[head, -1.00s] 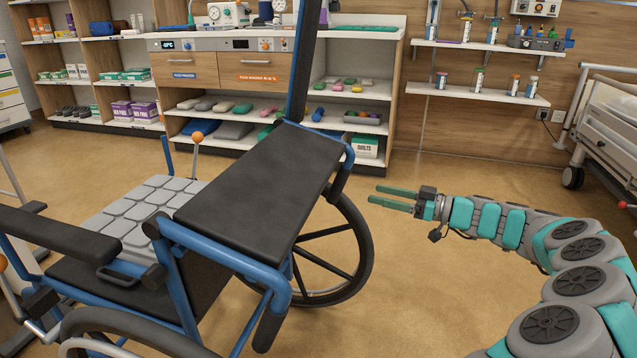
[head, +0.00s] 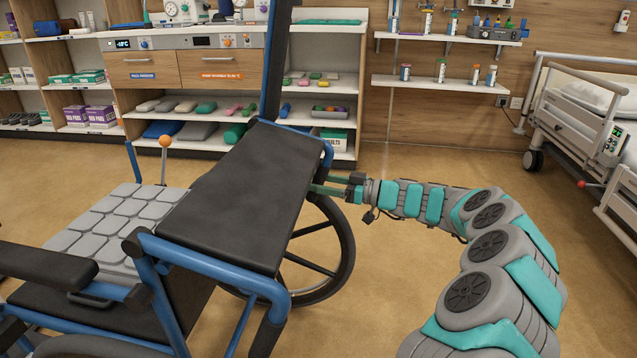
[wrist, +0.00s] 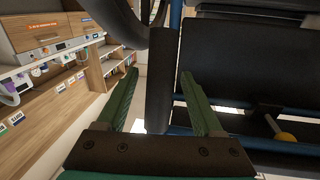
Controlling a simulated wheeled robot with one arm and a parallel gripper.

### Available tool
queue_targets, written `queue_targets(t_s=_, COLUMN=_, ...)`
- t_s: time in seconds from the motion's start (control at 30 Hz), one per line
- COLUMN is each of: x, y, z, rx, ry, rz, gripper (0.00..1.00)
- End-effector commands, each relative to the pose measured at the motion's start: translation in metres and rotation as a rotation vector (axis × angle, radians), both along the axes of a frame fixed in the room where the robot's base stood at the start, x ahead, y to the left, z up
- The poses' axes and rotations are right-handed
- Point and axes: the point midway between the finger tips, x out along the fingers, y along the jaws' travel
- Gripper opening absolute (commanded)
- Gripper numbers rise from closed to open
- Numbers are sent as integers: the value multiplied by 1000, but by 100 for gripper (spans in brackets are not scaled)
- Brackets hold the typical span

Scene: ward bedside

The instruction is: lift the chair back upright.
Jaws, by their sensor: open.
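The wheelchair has a blue tube frame and a black padded back panel (head: 235,195), which is folded over at a slant above the seat area. A gray segmented cushion (head: 110,225) lies on the seat to its left. My gripper (head: 318,187) is at the panel's right side, near the blue frame and above the large wheel (head: 345,250); its fingertips are partly hidden behind the frame. In the wrist view my gripper (wrist: 158,75) is open, with a dark rounded bar (wrist: 160,80) showing between the fingers. I cannot tell whether they touch it.
A shelf unit with drawers (head: 225,68) stands behind the chair. A bed (head: 590,115) with rails stands at the far right. Wall shelves (head: 450,82) hold bottles. The floor (head: 400,260) between the chair and bed is open. A black armrest (head: 45,265) sticks out at left.

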Motion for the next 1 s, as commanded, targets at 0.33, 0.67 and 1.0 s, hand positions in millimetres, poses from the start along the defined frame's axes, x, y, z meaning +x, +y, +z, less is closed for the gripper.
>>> queue_targets(t_s=0.33, x=0, y=0, z=0, rx=0, ry=0, rz=-1, gripper=56)
queue_targets(t_s=0.67, x=0, y=0, z=0, rx=0, ry=0, rz=-1, gripper=18)
queue_targets(t_s=1.0, x=0, y=0, z=0, rx=0, ry=0, rz=-1, gripper=0)
